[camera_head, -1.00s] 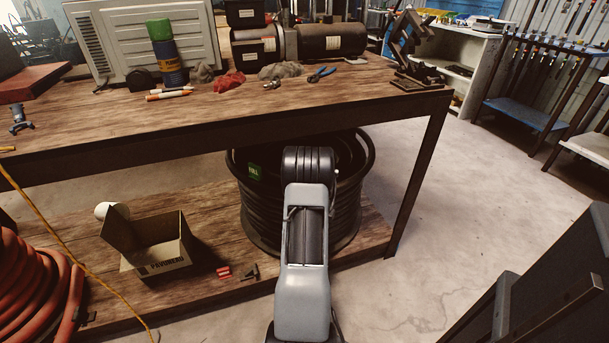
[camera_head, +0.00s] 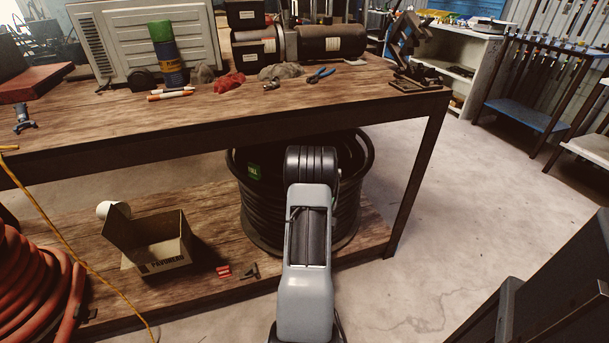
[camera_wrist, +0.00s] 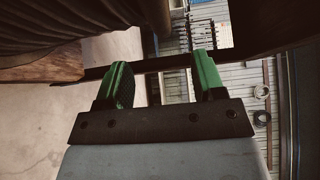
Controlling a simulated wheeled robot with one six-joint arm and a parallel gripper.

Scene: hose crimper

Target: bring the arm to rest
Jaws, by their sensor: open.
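My arm (camera_head: 306,265) stands folded upright in the lower middle of the head view, in front of the workbench. Its gripper does not show in that view. In the wrist view my gripper (camera_wrist: 160,80) shows two green fingers standing well apart. The space between them is empty, with the room's far wall and dark bars behind. Nothing is held.
The workbench (camera_head: 200,135) carries a spray can (camera_head: 166,52), pliers (camera_head: 320,75) and other items. On its lower shelf are a black hose coil (camera_head: 256,205) and an open cardboard box (camera_head: 160,250). An orange hose coil (camera_head: 30,285) is at left.

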